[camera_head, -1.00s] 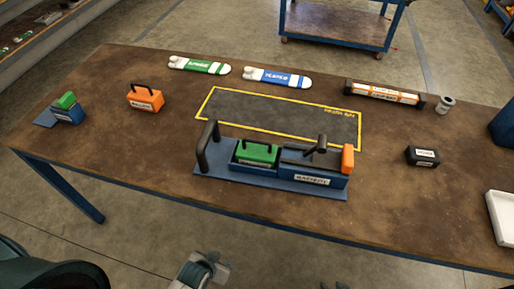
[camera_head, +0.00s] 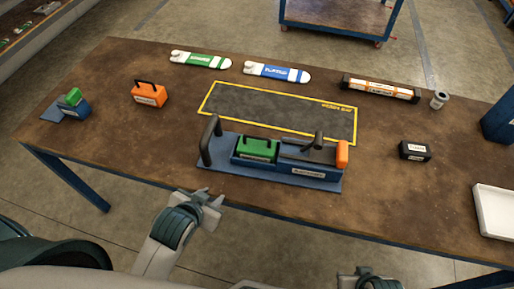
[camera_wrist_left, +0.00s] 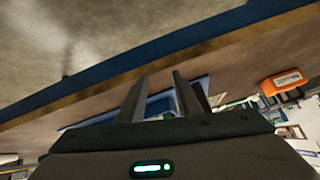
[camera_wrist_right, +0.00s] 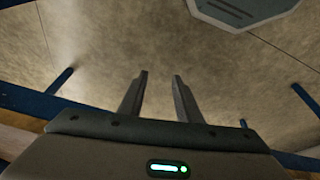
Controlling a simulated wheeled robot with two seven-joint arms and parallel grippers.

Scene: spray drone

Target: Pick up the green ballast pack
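The green ballast pack (camera_head: 258,149) with a dark handle sits in the left bay of the blue machine base (camera_head: 222,160) near the table's front edge. My left gripper (camera_head: 213,197) is in front of that edge, below and left of the pack, and empty. In the left wrist view its two fingers (camera_wrist_left: 158,88) stand apart. My right gripper shows only partly at the bottom of the head view (camera_head: 362,272). In the right wrist view its fingers (camera_wrist_right: 160,85) are apart with only floor between them.
A tall black handle (camera_head: 208,141) stands left of the pack, and a black lever (camera_head: 318,140) and orange block (camera_head: 342,153) stand right. An orange pack (camera_head: 149,94) is at the left. The yellow-framed dark mat (camera_head: 280,109) behind the base is clear.

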